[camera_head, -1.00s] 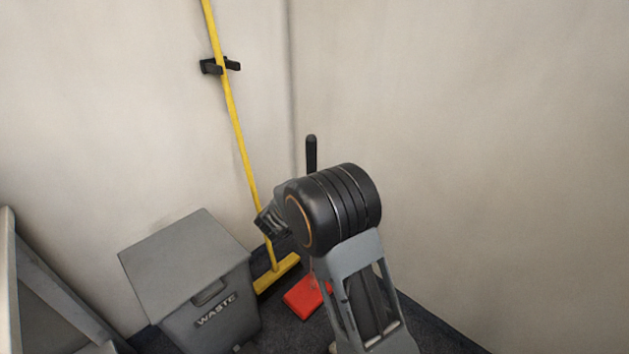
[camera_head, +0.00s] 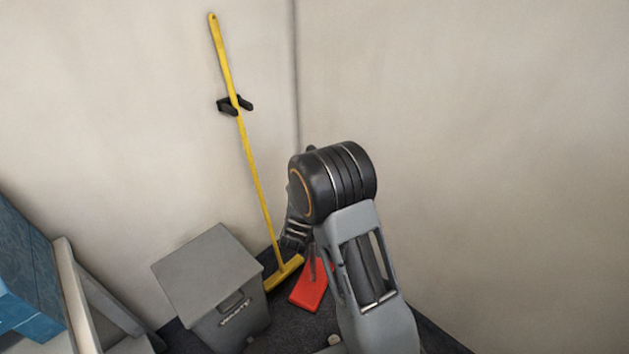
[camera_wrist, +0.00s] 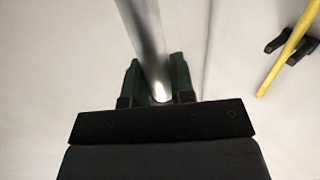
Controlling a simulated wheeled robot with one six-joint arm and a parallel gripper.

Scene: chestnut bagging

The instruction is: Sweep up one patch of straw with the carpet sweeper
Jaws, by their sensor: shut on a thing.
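The carpet sweeper has a red head (camera_head: 309,288) low in the corner, just left of my forearm in the head view. Its grey metal handle (camera_wrist: 143,32) runs up through the wrist view between the green fingers of my gripper (camera_wrist: 156,68). The gripper is shut on this handle. My arm hides most of the handle and the gripper's fingers in the head view. I cannot tell whether the red head touches the floor. No straw shows in either view.
A yellow broom (camera_head: 250,150) stands against the wall in a black clip (camera_head: 235,105), left of the sweeper. A grey waste bin (camera_head: 210,275) is left of it. A blue box (camera_head: 25,270) is at the far left. Walls meet in the corner behind; dark floor (camera_head: 290,325) shows in front.

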